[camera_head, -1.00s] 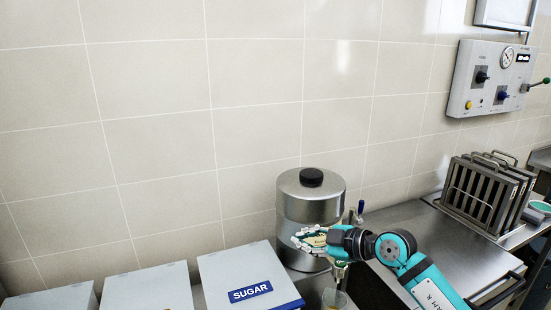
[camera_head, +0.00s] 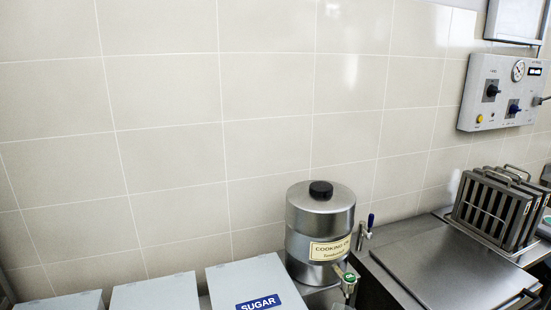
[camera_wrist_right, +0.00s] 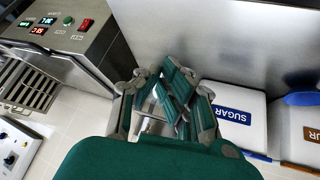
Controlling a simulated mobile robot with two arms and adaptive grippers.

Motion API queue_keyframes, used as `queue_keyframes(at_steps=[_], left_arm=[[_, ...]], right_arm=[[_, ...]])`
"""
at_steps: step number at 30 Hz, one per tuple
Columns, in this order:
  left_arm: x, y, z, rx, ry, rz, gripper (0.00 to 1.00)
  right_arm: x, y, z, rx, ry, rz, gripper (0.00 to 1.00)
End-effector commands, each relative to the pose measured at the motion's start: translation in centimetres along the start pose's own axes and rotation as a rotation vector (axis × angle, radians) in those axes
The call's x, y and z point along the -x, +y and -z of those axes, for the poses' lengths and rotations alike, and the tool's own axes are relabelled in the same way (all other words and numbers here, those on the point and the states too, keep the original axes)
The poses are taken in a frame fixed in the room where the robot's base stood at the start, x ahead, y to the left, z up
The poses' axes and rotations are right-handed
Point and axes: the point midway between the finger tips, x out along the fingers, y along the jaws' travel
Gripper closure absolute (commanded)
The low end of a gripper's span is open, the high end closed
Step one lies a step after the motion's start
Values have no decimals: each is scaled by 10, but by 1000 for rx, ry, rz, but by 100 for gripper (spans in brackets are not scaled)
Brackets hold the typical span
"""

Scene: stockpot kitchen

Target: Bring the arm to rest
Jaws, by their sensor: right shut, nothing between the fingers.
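My right gripper (camera_wrist_right: 160,98) shows in the right wrist view with its fingers together and nothing held between them. Neither of my arms shows in the head view. My left gripper is in no view.
A steel cooking-oil drum (camera_head: 319,222) with a tap stands by the wall in the head view. Left of it are lidded bins, one labelled SUGAR (camera_head: 258,303). A steel counter (camera_head: 440,268), a basket rack (camera_head: 496,208) and a wall control panel (camera_head: 502,93) are at right.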

Motion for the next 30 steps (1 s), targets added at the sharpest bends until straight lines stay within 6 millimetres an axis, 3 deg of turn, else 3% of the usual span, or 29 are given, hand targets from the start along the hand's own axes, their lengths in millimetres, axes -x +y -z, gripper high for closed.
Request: queue_keyframes(at_steps=[3, 9, 10, 17, 23, 26, 30], left_arm=[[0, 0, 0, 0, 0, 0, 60], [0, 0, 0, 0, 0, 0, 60], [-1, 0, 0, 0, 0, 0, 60], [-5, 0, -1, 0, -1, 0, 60], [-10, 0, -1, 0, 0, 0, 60], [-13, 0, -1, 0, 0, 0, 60], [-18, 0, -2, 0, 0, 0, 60]], right_arm=[[14, -11, -41, 46, -142, 67, 100], [43, -27, -96, 130, -337, 191, 100], [39, -29, -101, 137, -350, 199, 100], [-23, -40, -130, 139, -369, 194, 100], [-81, -52, -172, 144, -397, 197, 100], [-116, -58, -207, 148, -415, 199, 100], [-166, -66, -273, 157, -448, 202, 100]])
